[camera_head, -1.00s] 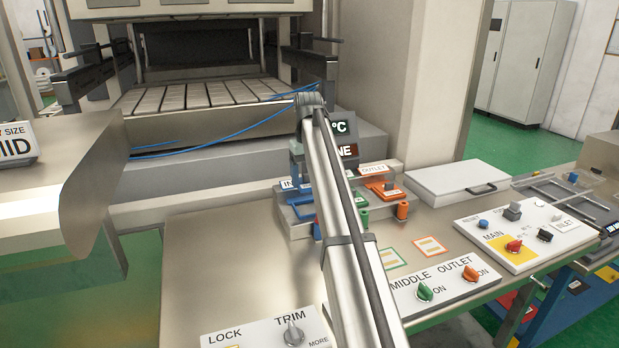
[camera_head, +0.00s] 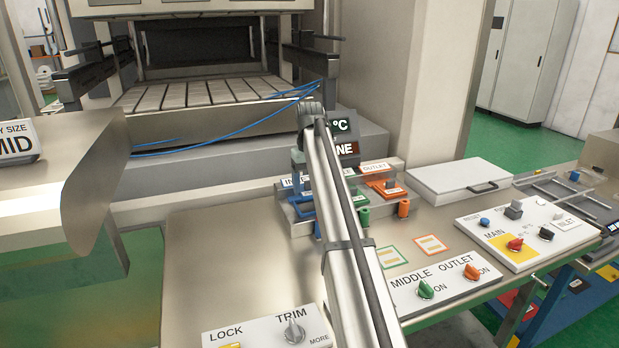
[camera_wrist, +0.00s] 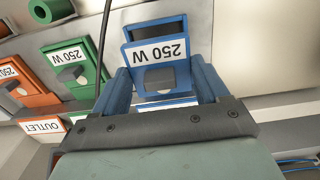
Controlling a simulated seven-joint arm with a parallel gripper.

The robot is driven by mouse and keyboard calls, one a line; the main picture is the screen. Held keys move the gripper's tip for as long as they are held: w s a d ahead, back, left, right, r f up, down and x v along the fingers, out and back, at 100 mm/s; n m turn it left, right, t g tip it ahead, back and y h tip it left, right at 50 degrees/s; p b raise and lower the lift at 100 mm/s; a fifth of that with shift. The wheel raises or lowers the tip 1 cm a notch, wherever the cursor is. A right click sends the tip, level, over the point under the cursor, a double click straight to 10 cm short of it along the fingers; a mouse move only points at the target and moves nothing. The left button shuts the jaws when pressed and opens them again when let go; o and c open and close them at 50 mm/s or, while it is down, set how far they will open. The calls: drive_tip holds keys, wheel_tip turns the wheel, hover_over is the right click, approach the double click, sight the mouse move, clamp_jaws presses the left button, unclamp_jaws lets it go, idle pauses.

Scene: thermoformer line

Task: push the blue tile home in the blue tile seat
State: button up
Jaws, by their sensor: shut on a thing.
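The blue tile (camera_wrist: 157,50) shows in the wrist view with a white "250 W" label that reads upside down. The blue tile seat (camera_head: 304,209) is at the left end of the row on the bench in the head view, mostly hidden behind my arm. The tile lies at this seat, but I cannot tell whether it is fully in. In the head view my arm also hides most of the gripper.
The green seat (camera_wrist: 88,52) and orange seat (camera_wrist: 30,92) sit beside the blue one, each holding a "250 W" tile. Knob panels (camera_head: 447,286) stand in front. A grey lidded box (camera_head: 458,181) stands to the right. Bare bench lies to the left.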

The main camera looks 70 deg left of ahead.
sight(309, 189)
drive_tip(key=shift+f, duration=1.4)
drive_tip(key=shift+f, duration=0.9)
idle(0.7)
drive_tip(key=o, duration=1.1)
drive_tip(key=shift+f, duration=0.1)
drive_tip(key=shift+s, duration=0.1)
wheel_tip(309, 189, up, 14)
idle(0.4)
